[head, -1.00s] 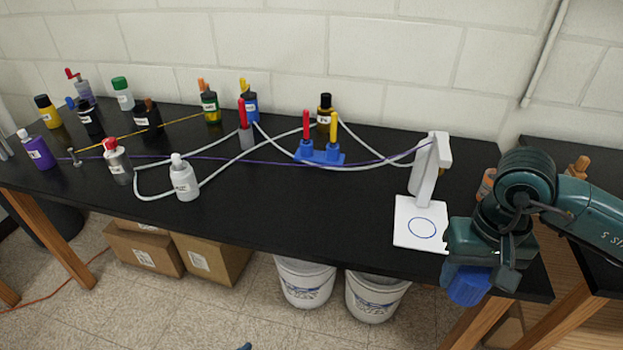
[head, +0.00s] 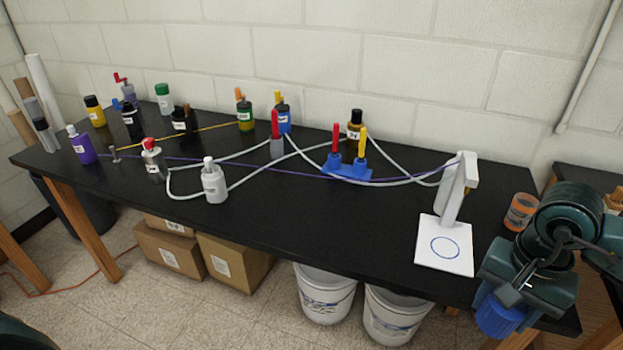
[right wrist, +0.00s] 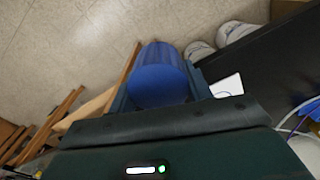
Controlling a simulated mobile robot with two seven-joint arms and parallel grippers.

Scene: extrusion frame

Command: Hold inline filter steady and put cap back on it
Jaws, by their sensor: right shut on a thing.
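My right gripper (head: 499,300) is shut on a blue ribbed cylinder (head: 502,318), which looks like a cap. It hangs at the front right edge of the black bench. In the right wrist view the blue cylinder (right wrist: 158,75) sits between the two fingers, its round end facing the camera. An orange see-through container with a pale label (head: 521,212) stands on the bench's right end, beyond the right arm. I cannot tell whether it is the inline filter. My left gripper is not in view.
A white stand (head: 455,190) with a white pad (head: 444,246) is left of my right gripper. A blue block with red and yellow handles (head: 347,167), pale tubing and a purple line cross the bench (head: 330,220). Several bottles stand left. White buckets (head: 326,295) are below.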

